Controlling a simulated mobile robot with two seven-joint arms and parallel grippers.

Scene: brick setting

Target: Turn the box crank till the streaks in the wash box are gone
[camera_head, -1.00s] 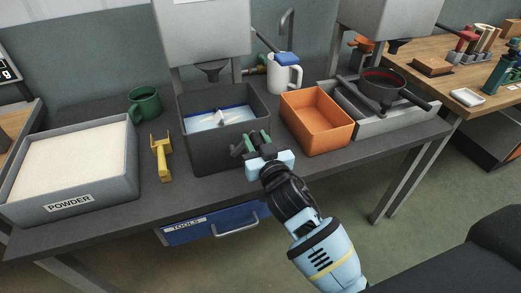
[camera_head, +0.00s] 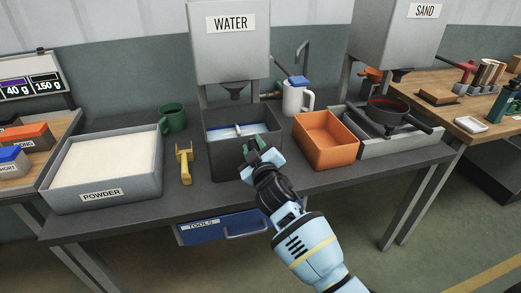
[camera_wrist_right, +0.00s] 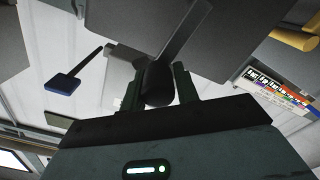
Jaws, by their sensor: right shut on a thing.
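The wash box (camera_head: 222,160) is a dark grey open box under the water hopper. Its inside shows blue and whitish areas with a pale paddle bar (camera_head: 239,130) across the middle. Whether streaks remain is too small to tell. My right gripper (camera_head: 257,160) is at the front right of the box. In the right wrist view its two fingers are closed around the black crank handle (camera_wrist_right: 157,84). In the head view the gripper mostly hides the crank. My left gripper is not in view.
A yellow scoop-like tool (camera_head: 185,165) and a powder tray (camera_head: 130,191) stand left of the box, with a green mug (camera_head: 172,118) behind. An orange bin (camera_head: 323,155) is close on the right. A white jug (camera_head: 295,97) stands behind.

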